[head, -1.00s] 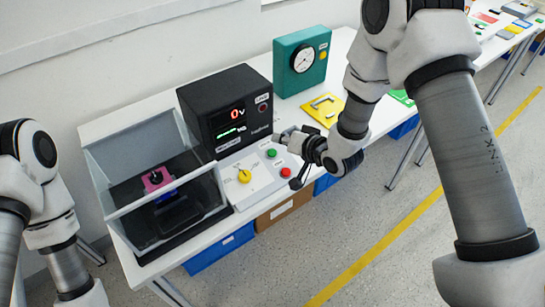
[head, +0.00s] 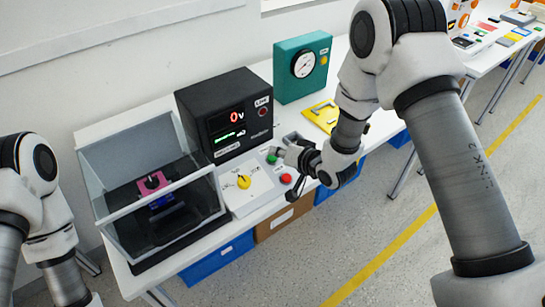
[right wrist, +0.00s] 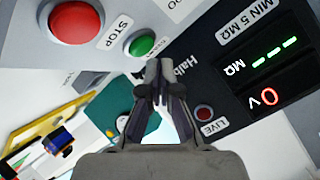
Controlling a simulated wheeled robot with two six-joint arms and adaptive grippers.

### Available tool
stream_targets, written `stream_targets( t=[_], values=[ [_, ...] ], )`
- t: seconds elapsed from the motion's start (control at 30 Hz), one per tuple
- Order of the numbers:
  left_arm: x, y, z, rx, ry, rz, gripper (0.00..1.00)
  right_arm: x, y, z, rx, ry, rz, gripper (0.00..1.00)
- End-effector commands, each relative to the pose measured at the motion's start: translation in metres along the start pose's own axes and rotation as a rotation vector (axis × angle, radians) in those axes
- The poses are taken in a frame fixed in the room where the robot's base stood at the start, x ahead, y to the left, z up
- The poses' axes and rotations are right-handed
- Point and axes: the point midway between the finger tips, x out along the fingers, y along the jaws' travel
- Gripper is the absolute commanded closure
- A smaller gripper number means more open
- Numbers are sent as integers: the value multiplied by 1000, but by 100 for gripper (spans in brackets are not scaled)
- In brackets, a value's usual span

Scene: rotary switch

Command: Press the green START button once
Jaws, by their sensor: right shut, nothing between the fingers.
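The green START button (head: 271,158) sits on the light control panel (head: 250,196). It also shows in the right wrist view (right wrist: 141,44), unobscured. The red STOP button (head: 286,178) is beside it and shows in the right wrist view (right wrist: 76,22). My right gripper (head: 278,152) is shut and empty, its fingertips close beside the green button. In the right wrist view the closed fingertips (right wrist: 160,68) appear just below and right of the button. I cannot tell their exact gap from it. My left arm is at the left edge, its gripper out of view.
A yellow rotary knob (head: 244,181) is on the same panel. A black meter box (head: 207,102) stands behind it, and a clear-walled enclosure (head: 107,158) stands to the left. A teal gauge box (head: 290,88) and a yellow tray (head: 318,118) are behind and right.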

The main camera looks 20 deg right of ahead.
Motion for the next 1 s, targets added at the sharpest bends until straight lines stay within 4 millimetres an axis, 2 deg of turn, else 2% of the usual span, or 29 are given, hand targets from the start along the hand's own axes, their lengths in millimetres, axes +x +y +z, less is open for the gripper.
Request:
stream_targets(
  t=[0.73,1.0],
  values=[
    [0,0,0,0,0,0,39,0,0,0,0,0,0,100],
    [5,0,0,0,0,0,39,6,4,4,-1,1,0,100]
  ],
)
